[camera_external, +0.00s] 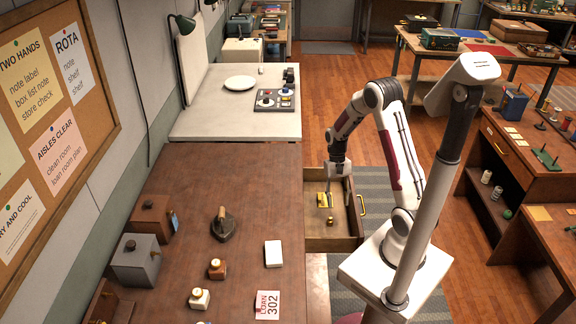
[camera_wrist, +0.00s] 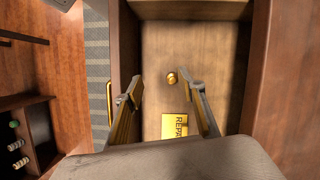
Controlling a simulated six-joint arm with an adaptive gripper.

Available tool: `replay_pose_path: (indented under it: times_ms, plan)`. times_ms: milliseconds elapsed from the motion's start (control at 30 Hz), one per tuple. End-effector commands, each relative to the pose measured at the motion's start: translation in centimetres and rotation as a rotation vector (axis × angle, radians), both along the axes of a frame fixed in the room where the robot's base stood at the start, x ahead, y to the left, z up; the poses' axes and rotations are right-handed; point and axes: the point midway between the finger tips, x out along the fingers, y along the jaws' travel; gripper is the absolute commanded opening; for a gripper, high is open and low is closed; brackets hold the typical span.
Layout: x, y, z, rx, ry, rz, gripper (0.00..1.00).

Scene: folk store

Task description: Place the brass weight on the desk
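The small brass weight (camera_external: 330,220) sits in the open drawer (camera_external: 346,242), on its wooden floor. In the wrist view the brass weight (camera_wrist: 172,78) shows between and beyond my fingertips. My gripper (camera_wrist: 167,87) is open and empty, with a finger on either side of the view. In the external view my gripper (camera_external: 329,187) points down over the drawer, on the far side of the weight. The brown desk (camera_external: 265,190) stands left of the drawer. Its top has bare room.
A yellow REPAIR card (camera_wrist: 175,125) lies in the drawer near the weight. On the desk are a flat iron (camera_external: 222,226), a white block (camera_external: 273,253), small bottles (camera_external: 217,268), a LOAN 302 card (camera_external: 268,304) and boxes (camera_external: 137,260). The drawer walls surround the weight.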

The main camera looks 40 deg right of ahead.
Motion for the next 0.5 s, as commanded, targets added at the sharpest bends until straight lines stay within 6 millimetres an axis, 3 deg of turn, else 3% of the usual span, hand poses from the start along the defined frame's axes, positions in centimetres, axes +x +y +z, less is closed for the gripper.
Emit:
replay_pose_path:
  times_ms: [300, 500]
  plan:
    - [1.9, -0.4, -4.0, 0.009, 0.058, -0.116, 0.4]
    - [4.3, -0.5, -3.9, -0.006, 0.036, -0.211, 0.4]
